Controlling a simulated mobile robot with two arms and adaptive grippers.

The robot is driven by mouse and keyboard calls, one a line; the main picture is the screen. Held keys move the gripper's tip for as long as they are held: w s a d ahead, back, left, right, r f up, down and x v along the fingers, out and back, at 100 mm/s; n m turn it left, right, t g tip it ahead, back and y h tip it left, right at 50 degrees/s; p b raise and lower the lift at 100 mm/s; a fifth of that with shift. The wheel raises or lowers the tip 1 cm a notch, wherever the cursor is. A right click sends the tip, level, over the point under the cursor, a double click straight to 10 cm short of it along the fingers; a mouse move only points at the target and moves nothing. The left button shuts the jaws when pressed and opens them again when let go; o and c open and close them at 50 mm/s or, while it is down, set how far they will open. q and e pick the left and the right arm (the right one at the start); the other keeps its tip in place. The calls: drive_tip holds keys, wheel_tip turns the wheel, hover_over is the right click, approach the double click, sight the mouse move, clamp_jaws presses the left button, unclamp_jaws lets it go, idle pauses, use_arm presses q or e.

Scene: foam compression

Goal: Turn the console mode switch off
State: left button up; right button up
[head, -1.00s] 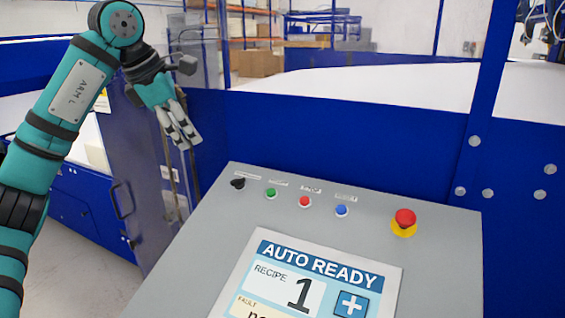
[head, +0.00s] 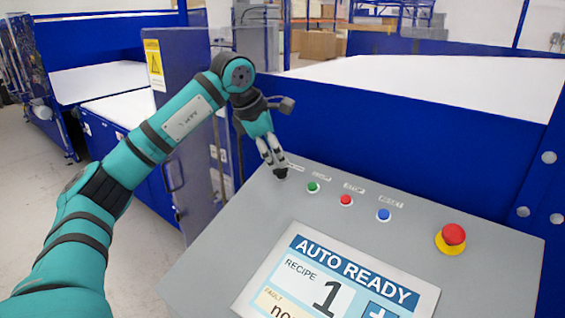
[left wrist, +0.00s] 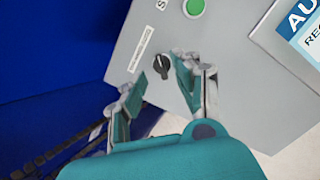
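The mode switch is a small black rotary knob (head: 281,174) at the far left of the console's button row. My left gripper (head: 274,163) points down at it, fingertips right by the knob and partly covering it. In the left wrist view the knob (left wrist: 161,66) shows in the gap between the two fingertips of the left gripper (left wrist: 163,76). The fingers are apart, with no clear contact on the knob. The screen (head: 345,265) reads AUTO READY, recipe 1. My right gripper is not in view.
Green (head: 313,187), red (head: 346,200) and blue (head: 384,215) buttons sit right of the switch. A red emergency stop (head: 452,236) on a yellow base stands farther right. A blue machine wall (head: 400,135) rises behind the console.

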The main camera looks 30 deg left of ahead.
sight(283, 168)
use_arm(q)
drive_tip(key=x, duration=0.4)
drive_tip(key=shift+a+p, duration=0.1)
drive_tip(key=shift+p, duration=0.25)
drive_tip(key=shift+w+f, duration=0.25)
drive_tip(key=shift+f, duration=0.25)
clamp_jaws()
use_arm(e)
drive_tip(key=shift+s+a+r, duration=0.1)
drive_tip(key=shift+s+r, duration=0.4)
